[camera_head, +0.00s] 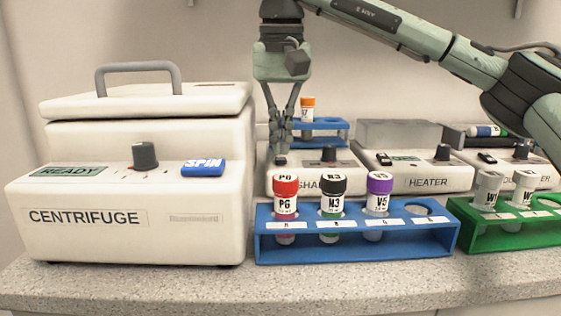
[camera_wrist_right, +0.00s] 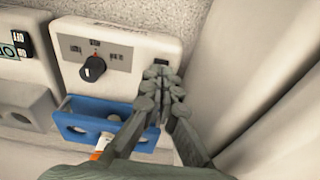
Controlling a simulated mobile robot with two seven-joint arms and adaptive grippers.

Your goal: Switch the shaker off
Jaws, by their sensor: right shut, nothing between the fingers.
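The white shaker (camera_head: 343,185) stands behind the blue tube rack, its label partly hidden by the tubes. My right gripper (camera_head: 281,155) points down over the shaker's left front, fingers shut and empty. In the right wrist view the shaker (camera_wrist_right: 153,42) has a black knob (camera_wrist_right: 92,68) and a small dark switch (camera_wrist_right: 161,61). The fingertips (camera_wrist_right: 163,78) are right at that switch and partly cover it; I cannot tell whether they touch it or how it is set. The shaker's blue holder (camera_wrist_right: 88,107) carries an orange-capped tube (camera_head: 307,108). My left gripper is not in view.
The centrifuge (camera_head: 100,240) stands close on the left. A blue rack (camera_head: 360,248) with three capped tubes stands in front of the shaker. The heater (camera_head: 425,182) is to its right, and a green rack (camera_head: 500,241) is at the front right.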

